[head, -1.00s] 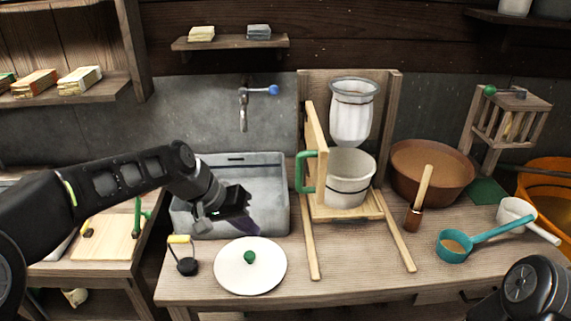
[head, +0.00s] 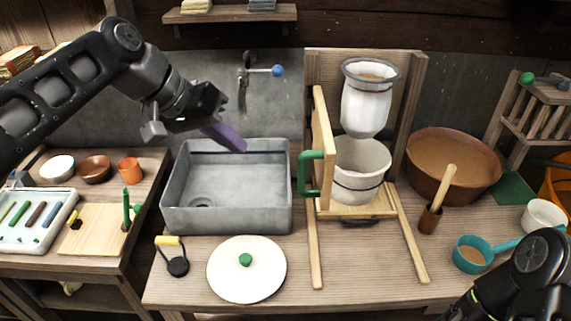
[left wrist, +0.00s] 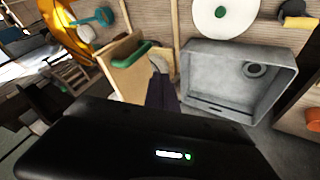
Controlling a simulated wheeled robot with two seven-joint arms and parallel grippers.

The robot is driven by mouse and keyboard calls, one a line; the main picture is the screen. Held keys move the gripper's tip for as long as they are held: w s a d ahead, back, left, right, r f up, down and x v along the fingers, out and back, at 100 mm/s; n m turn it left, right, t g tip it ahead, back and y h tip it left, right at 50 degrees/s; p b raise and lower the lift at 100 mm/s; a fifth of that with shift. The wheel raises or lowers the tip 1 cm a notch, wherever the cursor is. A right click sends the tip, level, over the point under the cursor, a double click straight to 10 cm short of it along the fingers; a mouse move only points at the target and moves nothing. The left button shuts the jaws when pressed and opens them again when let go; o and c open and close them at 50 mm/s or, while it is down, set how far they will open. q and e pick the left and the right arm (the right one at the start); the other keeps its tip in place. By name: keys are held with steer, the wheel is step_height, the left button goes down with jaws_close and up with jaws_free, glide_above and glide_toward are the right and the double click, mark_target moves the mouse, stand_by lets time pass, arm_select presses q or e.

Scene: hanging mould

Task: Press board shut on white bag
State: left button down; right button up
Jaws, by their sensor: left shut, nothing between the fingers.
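The white bag (head: 366,108) hangs from a grey ring in the wooden frame, above a white bucket (head: 360,170). The hinged wooden board (head: 322,145) with a green handle (head: 308,173) stands swung open at the left of the bag, apart from it. The board (left wrist: 116,67) also shows in the left wrist view. My left gripper (head: 238,146) is shut and empty, raised above the grey sink, left of the board. My right arm (head: 535,275) shows at the lower right; its fingers are not visible.
The grey sink (head: 230,215) lies below my left gripper. A white lid (head: 247,283) lies in front. A brown bowl (head: 452,150) and a teal ladle (head: 472,255) stand right of the frame. The air between my left gripper and the board is clear.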

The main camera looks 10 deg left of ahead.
arm_select(q)
steer(key=w+d+f+p, duration=0.3)
steer(key=w+d+f, duration=0.1)
steer(key=d+f, duration=0.4)
steer(key=shift+w+d, duration=0.25)
steer(key=shift+f, duration=0.1)
stand_by(0.4)
